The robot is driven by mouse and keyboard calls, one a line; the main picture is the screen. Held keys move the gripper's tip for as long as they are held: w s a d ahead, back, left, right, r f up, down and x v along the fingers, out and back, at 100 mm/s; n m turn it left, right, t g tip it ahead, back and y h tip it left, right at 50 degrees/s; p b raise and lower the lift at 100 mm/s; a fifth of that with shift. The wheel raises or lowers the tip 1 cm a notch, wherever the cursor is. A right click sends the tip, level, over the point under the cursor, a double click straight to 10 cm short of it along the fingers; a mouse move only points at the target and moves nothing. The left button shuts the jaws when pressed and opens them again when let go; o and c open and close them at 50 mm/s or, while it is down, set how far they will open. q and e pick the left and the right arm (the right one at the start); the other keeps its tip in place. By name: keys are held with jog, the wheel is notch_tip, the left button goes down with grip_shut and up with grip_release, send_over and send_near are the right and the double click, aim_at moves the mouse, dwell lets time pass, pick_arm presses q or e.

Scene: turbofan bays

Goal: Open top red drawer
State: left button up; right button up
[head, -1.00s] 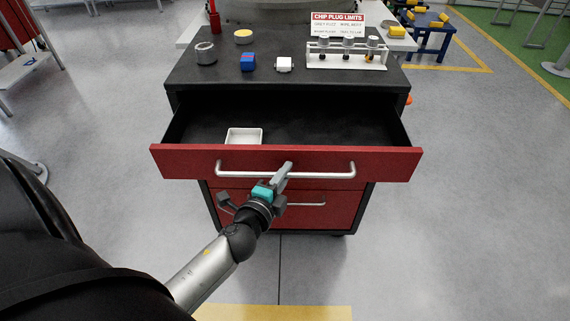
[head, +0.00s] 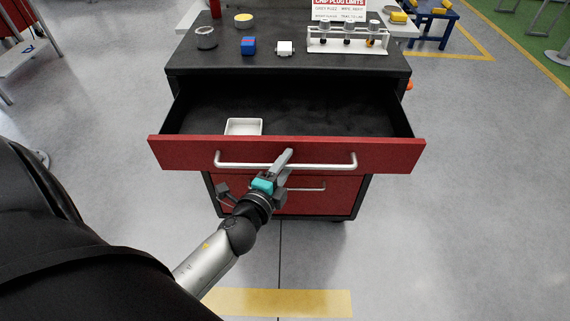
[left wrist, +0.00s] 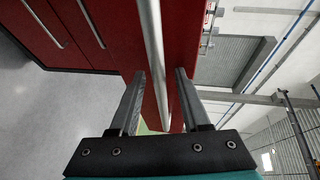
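The top red drawer (head: 200,153) of the dark-topped cabinet stands well out, its dark interior showing. A silver bar handle (head: 330,164) runs across its front. My left gripper (head: 287,156) is at the middle of this handle. In the left wrist view, its two fingers (left wrist: 158,82) stand apart on either side of the handle bar (left wrist: 152,35), with a visible gap beside the bar, so it looks open around it. The red drawer front (left wrist: 117,30) shows behind the fingers. My right gripper is not in view.
A white tray (head: 243,127) lies inside the drawer. A lower red drawer (head: 335,196) is shut. The cabinet top (head: 300,65) holds a grey ring, a yellow disc, a blue block, a white part and a plug rack (head: 345,48). Floor is clear on the right.

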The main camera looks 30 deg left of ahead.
pick_arm(q)
jog(key=shift+s+d, duration=0.15)
jog(key=shift+s, duration=0.45)
jog(key=b+v, duration=0.2)
jog(key=v, duration=1.2)
jog(key=shift+b, duration=0.35)
jog(key=shift+r, duration=0.15)
